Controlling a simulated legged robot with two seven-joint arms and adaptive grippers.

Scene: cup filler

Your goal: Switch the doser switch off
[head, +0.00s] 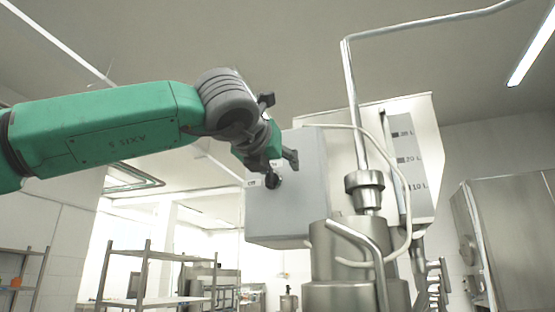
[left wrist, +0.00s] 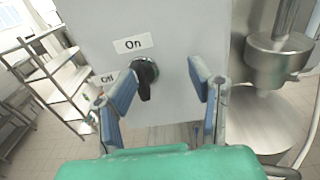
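The doser switch is a black rotary knob (left wrist: 146,78) on the front of a grey control box (left wrist: 185,35). In the left wrist view an "On" label (left wrist: 130,44) sits above it and an "Off" label (left wrist: 107,78) to its left. The knob's handle points roughly up and down. My left gripper (left wrist: 158,92) is open, its blue-padded fingers on either side of the knob, apart from it. In the head view the gripper (head: 281,166) is in front of the box (head: 300,200) and the knob (head: 273,181) shows just below it. My right gripper is not in view.
To the right of the box stand a steel doser vessel (head: 340,262), a vertical pipe (head: 354,110), a white hose (head: 407,210) and a litre-scale panel (head: 410,160). Steel shelves (head: 150,255) stand at the lower left. Open space lies left of the box.

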